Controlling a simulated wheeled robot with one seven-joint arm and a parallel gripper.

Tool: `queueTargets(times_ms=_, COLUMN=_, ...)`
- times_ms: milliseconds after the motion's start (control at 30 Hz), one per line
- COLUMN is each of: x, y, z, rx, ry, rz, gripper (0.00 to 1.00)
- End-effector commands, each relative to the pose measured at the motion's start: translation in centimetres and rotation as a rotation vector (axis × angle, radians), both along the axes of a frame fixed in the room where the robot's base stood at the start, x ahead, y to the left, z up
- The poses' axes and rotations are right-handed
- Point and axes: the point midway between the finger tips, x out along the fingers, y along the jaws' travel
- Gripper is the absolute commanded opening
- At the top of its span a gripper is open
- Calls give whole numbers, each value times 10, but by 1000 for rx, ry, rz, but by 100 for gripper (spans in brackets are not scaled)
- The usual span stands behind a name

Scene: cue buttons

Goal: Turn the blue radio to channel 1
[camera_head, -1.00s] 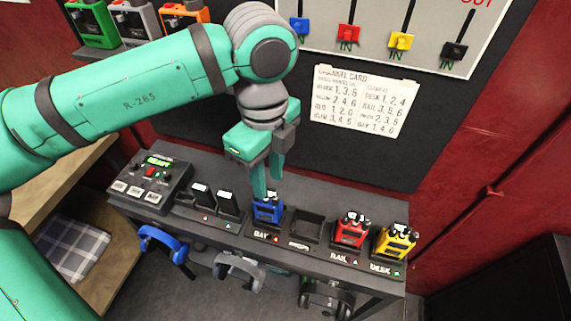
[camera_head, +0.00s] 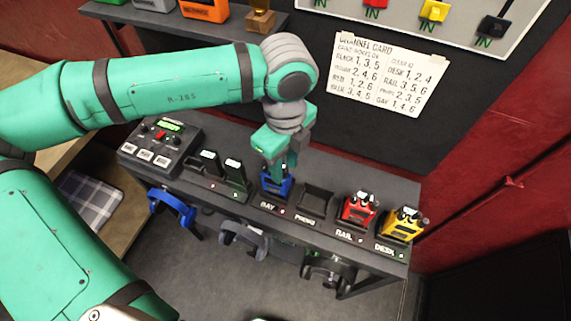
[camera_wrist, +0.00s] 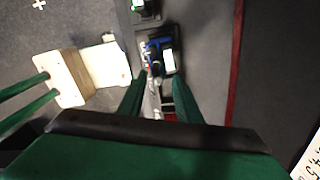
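The blue radio (camera_head: 277,185) stands upright in the BAY slot of the dark shelf unit. My gripper (camera_head: 279,166) points down right over its top, and its fingers partly hide the knobs. In the wrist view, my two green fingers (camera_wrist: 160,82) are apart, with a gap between them, and the blue radio (camera_wrist: 158,44) shows just past their tips. I cannot tell whether a finger touches a knob. The channel number on the radio is too small to read.
A red radio (camera_head: 358,210) and a yellow radio (camera_head: 402,225) stand to the right, past an empty slot (camera_head: 316,199). A control box (camera_head: 161,143) and dark holders are left. Headsets hang below. A channel card (camera_head: 388,75) is on the wall.

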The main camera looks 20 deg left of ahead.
Motion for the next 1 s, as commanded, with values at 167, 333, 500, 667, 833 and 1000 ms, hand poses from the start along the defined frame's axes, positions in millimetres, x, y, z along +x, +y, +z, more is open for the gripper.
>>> queueTargets(times_ms=167, x=0, y=1, z=-6, rx=1, ry=0, rz=1, gripper=31)
queueTargets(times_ms=333, x=0, y=0, z=-6, rx=1, ry=-1, rz=0, gripper=31)
queueTargets(times_ms=500, x=0, y=-1, z=-6, rx=1, ry=0, rz=-2, gripper=3)
queueTargets(times_ms=667, x=0, y=-1, z=-6, rx=1, ry=0, rz=-3, gripper=0)
queueTargets(times_ms=833, x=0, y=-2, z=-7, rx=-1, ry=-1, rz=17, gripper=0)
queueTargets(times_ms=1000, x=0, y=-3, z=-7, rx=-5, ry=0, rz=86, gripper=0)
